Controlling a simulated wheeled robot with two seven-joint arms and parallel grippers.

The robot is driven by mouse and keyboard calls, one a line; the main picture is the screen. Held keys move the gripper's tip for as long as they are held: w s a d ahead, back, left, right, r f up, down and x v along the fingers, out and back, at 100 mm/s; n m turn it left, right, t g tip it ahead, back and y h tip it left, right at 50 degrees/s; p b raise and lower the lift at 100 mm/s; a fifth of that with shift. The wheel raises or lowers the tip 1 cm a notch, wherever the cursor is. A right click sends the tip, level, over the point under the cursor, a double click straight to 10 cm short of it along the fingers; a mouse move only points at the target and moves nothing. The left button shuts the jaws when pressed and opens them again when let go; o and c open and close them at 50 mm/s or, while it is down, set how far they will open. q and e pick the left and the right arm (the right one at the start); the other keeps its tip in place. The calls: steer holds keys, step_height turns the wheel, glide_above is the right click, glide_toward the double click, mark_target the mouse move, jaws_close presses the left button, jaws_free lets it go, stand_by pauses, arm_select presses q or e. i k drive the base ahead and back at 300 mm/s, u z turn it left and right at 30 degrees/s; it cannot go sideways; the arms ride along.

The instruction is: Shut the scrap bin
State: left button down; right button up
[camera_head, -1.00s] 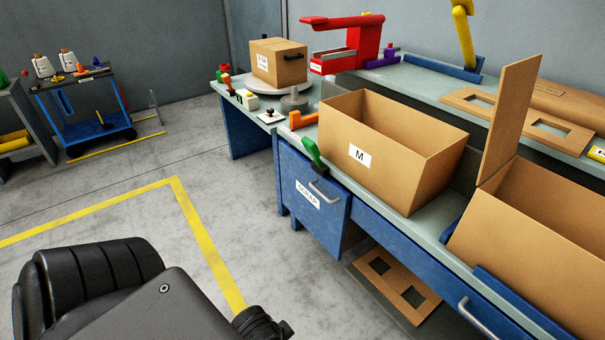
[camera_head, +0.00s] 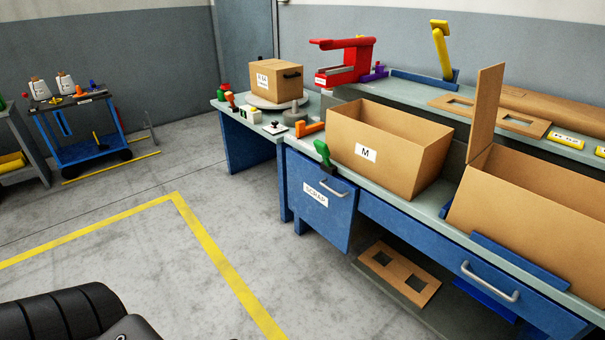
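The scrap bin (camera_head: 336,220) is under the front edge of the workbench. It has a blue front with a white label and a grey bar handle (camera_head: 334,188) near its top. Its front seems to lean outward a little at the top, but its inside is not visible and I cannot tell how wide the gap is. Neither of my grippers is in view. Only a black part of my own arm shows at the bottom left, well apart from the bin.
On the workbench (camera_head: 432,204) stand a carton marked M (camera_head: 390,160), an open carton (camera_head: 530,210) and a green-handled tool (camera_head: 323,152). A blue drawer (camera_head: 440,248) is right of the bin. A cardboard sheet (camera_head: 400,272) lies below. The floor before the bin is clear.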

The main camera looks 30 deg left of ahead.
mark_target(328, 203)
steer(key=u, duration=0.6)
steer(key=i, duration=1.15)
steer(key=z, duration=0.55)
